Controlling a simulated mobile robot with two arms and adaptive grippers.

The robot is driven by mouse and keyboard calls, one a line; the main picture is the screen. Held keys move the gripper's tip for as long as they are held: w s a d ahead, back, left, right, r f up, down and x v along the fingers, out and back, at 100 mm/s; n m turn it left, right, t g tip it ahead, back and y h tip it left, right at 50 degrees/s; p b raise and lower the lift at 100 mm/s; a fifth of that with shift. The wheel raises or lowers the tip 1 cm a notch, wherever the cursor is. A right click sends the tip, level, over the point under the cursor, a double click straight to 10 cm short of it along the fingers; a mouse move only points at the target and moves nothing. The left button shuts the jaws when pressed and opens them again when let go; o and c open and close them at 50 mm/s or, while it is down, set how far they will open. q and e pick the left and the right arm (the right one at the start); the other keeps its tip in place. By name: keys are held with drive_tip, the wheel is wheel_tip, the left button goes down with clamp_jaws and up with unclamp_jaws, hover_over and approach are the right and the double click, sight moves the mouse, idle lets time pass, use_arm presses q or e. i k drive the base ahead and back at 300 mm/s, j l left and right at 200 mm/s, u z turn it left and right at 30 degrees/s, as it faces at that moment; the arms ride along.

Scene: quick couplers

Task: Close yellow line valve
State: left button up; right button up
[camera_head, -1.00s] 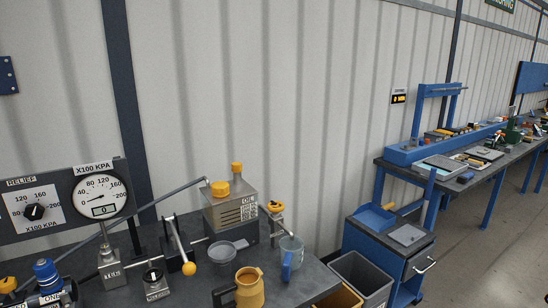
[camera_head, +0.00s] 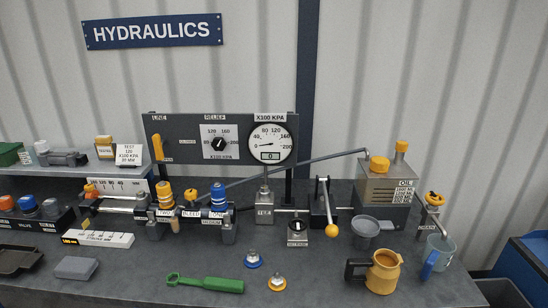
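A yellow lever (camera_head: 158,149) stands nearly upright at the left end of the dark panel (camera_head: 185,130), under a LINE label. A short yellow strip or mark lies by its foot. Whether this valve is open or shut is too small to tell. Yellow-ringed couplers (camera_head: 166,195) sit below it on the bench, beside a blue-ringed coupler (camera_head: 218,198). Neither of my grippers shows in the head view.
The panel also carries a relief dial (camera_head: 219,143) and a pressure gauge (camera_head: 270,143). A long lever bar slants across in front of the panel. An oil tank (camera_head: 388,185), a yellow jug (camera_head: 383,272) and a green tool (camera_head: 205,283) are on the bench (camera_head: 330,285).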

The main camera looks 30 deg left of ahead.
sight(159, 143)
drive_tip(key=u, duration=1.85)
